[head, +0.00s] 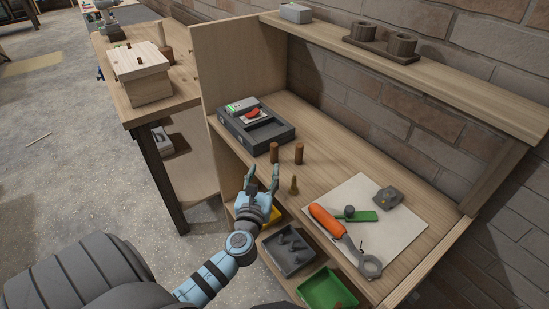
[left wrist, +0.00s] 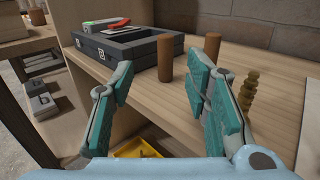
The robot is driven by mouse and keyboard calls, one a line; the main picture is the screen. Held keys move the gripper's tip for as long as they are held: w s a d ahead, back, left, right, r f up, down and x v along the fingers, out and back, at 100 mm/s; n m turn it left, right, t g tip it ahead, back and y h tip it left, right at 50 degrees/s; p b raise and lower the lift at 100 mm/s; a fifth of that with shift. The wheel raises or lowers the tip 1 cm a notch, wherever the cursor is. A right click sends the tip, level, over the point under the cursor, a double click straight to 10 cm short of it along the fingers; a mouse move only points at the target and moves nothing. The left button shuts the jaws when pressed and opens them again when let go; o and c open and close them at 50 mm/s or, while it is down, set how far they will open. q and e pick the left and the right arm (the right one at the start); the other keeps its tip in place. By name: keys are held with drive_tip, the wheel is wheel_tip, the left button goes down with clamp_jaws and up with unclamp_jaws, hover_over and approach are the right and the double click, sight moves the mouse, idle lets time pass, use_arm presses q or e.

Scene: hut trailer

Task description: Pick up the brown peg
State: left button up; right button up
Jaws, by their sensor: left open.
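Two similar brown pegs stand upright on the wooden bench: a left one (head: 274,152) and a right one (head: 299,153). In the left wrist view the left peg (left wrist: 165,60) stands just beyond the opening between my fingers, and the right peg (left wrist: 212,47) is farther back, behind the right finger. The frames do not tell which peg is meant. My left gripper (head: 263,180) is open and empty, near the bench's front edge and short of both pegs. It also shows in the left wrist view (left wrist: 160,88). My right gripper is not in view.
A dark grey case (head: 272,137) lies behind the pegs. A small brass-coloured ridged piece (head: 293,185) stands right of my left gripper. A white sheet with an orange-handled tool (head: 328,221) lies farther right. Grey (head: 290,262) and green (head: 325,290) bins sit below the front edge.

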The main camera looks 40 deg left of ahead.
sight(273, 152)
use_arm(q)
drive_tip(key=x, duration=0.4)
drive_tip(key=b+x, duration=0.1)
drive_tip(key=x, duration=0.2)
drive_tip(key=b+x, duration=0.1)
drive_tip(key=x, duration=0.3)
drive_tip(key=shift+w+d+f, duration=0.25)
drive_tip(key=shift+w+f, duration=0.05)
drive_tip(key=shift+w, duration=0.2)
clamp_jaws()
